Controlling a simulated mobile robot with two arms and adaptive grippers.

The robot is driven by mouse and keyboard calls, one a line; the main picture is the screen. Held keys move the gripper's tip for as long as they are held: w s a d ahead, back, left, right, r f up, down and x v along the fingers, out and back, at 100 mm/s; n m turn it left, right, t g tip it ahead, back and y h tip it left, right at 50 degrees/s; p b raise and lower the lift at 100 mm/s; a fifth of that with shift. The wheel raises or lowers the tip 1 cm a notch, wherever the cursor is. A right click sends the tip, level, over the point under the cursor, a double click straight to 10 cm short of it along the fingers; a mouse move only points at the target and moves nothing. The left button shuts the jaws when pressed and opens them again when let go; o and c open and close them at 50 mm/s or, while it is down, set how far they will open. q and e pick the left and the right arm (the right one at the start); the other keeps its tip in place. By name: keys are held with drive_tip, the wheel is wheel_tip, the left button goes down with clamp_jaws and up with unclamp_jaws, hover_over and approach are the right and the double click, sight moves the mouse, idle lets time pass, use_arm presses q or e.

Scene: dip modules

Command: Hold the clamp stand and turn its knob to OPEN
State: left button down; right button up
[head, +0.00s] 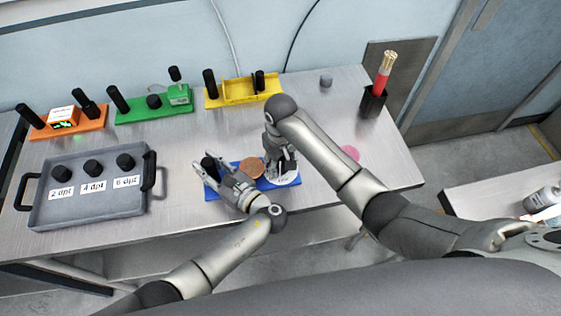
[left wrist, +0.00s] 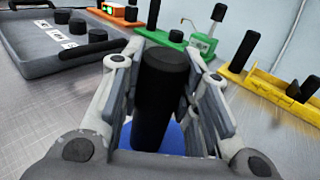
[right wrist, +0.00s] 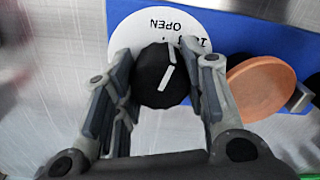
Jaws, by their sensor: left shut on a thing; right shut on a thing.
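The clamp stand is a blue base (head: 226,192) near the front of the table, with a black upright post, a copper-orange disc (head: 252,168) and a white dial (head: 287,180). My left gripper (head: 216,175) is shut on the black post (left wrist: 160,95), its fingers on both sides. My right gripper (head: 282,170) is shut on the black knob (right wrist: 158,78) from above. The knob's white line tilts slightly and runs roughly toward the dial edge where "OPEN" is printed upside down in the right wrist view. Part of the dial lettering is hidden by the knob and fingers.
A grey tray (head: 70,218) with several black knobs stands left. Orange (head: 92,126), green (head: 135,116) and yellow (head: 240,104) modules line the back. A black holder (head: 372,103) with red sticks is back right. A pink disc (head: 349,154) lies beside my right arm.

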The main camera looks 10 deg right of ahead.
drive_tip(key=shift+n, duration=1.6)
drive_tip(key=o, duration=1)
drive_tip(key=shift+o, duration=0.2)
